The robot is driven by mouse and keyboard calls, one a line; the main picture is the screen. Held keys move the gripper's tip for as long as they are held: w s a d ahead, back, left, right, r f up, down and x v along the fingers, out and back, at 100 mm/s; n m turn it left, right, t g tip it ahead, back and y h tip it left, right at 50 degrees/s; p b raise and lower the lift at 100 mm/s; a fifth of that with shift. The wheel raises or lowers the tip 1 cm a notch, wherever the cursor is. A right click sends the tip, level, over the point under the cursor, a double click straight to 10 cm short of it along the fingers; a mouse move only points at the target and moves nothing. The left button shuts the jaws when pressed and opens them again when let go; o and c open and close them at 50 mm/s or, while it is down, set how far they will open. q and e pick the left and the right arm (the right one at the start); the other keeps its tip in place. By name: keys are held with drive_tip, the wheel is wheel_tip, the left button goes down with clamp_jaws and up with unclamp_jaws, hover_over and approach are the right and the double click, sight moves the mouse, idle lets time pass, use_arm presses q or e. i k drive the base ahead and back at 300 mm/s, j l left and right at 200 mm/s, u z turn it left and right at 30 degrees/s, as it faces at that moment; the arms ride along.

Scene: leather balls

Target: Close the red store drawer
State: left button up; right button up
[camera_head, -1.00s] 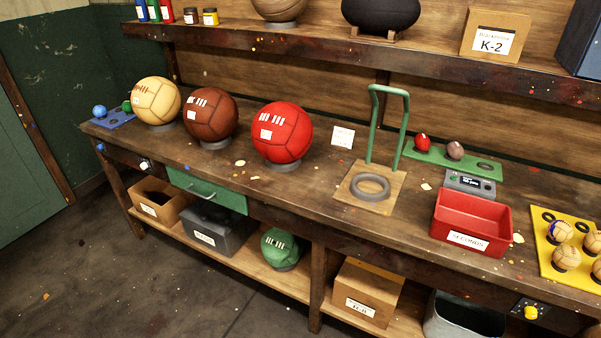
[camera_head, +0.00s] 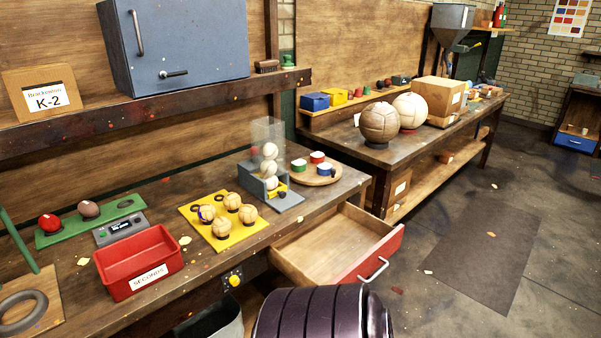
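The red store drawer (camera_head: 378,263) is pulled open from the front of the near workbench, at the lower middle of the head view. Its front is red with a silver bar handle (camera_head: 373,270), and its wooden inside (camera_head: 330,243) looks empty. Neither of my grippers is in view.
A dark ribbed rounded object (camera_head: 322,314) at the bottom edge is close to the drawer and hides part of its lower side. The bench holds a red SECONDS bin (camera_head: 137,262) and a yellow ball tray (camera_head: 222,236). Open floor with a dark mat (camera_head: 485,262) lies right.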

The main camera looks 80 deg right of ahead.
sight(346, 243)
drive_tip(key=z, duration=3.1)
